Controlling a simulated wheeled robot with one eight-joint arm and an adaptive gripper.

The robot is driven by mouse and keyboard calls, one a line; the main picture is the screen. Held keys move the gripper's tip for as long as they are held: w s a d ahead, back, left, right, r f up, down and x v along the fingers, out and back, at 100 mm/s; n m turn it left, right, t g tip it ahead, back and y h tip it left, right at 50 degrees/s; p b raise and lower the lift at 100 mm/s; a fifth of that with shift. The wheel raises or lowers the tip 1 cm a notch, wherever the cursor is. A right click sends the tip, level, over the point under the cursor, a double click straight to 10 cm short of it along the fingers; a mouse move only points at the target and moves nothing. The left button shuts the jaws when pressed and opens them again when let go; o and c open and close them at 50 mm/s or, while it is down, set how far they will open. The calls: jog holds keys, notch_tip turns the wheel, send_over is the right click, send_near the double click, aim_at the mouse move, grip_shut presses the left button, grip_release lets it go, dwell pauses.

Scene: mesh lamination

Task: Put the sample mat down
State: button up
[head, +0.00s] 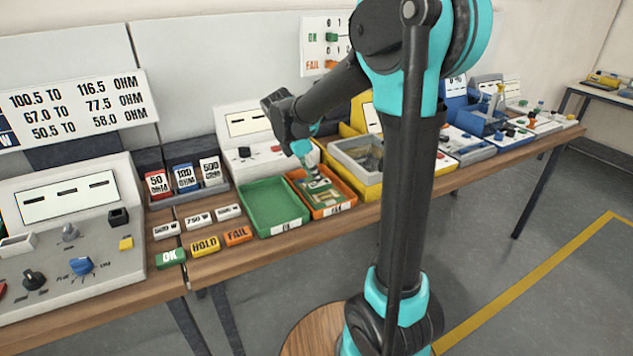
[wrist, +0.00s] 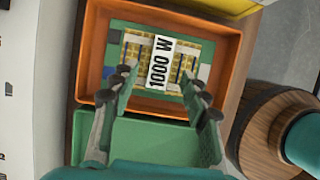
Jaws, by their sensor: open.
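The sample mat (wrist: 137,50) is a green-edged board with a yellow grid and a white "1000 W" label. It lies inside the orange tray (wrist: 91,60), as the wrist view shows. In the head view the mat (head: 322,199) is partly hidden by my gripper (head: 313,172), which points down over the orange tray (head: 347,203). In the wrist view my gripper (wrist: 160,82) is open, its two fingers apart on either side of the label, just over the mat's near part. I cannot tell whether the fingertips touch the mat.
An empty green tray (head: 272,205) stands left of the orange tray. A yellow station with a grey bin (head: 345,148) stands close on its right. Labelled blocks, including OK (head: 170,258), HOLD (head: 205,245) and FAIL (head: 238,235), lie along the bench front at left.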

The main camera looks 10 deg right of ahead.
jog(key=v, duration=0.8)
